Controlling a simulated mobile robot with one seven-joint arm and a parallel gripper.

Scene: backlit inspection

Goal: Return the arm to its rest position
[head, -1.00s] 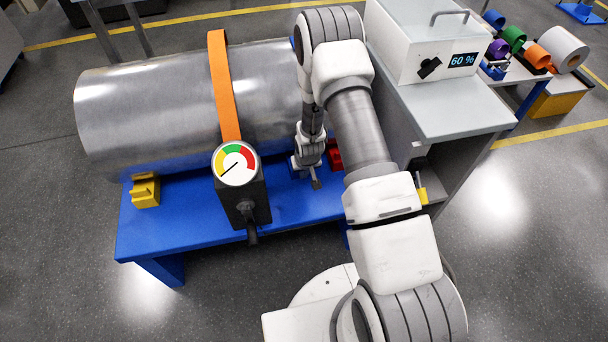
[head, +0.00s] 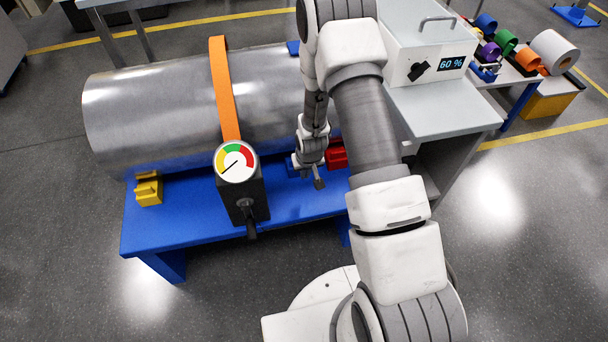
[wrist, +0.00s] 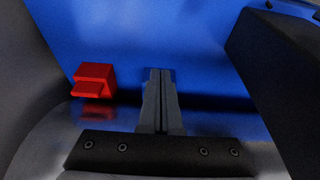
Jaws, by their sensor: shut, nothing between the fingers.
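My arm crosses the right half of the head view, rising from my base at the bottom. My gripper (head: 317,178) hangs over the blue table (head: 290,205), beside the right end of the metal cylinder (head: 165,110). The wrist view shows the gripper's fingers (wrist: 162,75) together with nothing between them. A red block (wrist: 93,80) lies left of the fingers there; it also shows just right of the gripper in the head view (head: 337,155).
An orange strap (head: 223,90) wraps the cylinder. A gauge box (head: 240,185) with a handle stands at the table's front, left of my gripper. A yellow block (head: 148,190) sits at left. A grey bench (head: 440,115) carries a white box (head: 425,55) reading 60 %.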

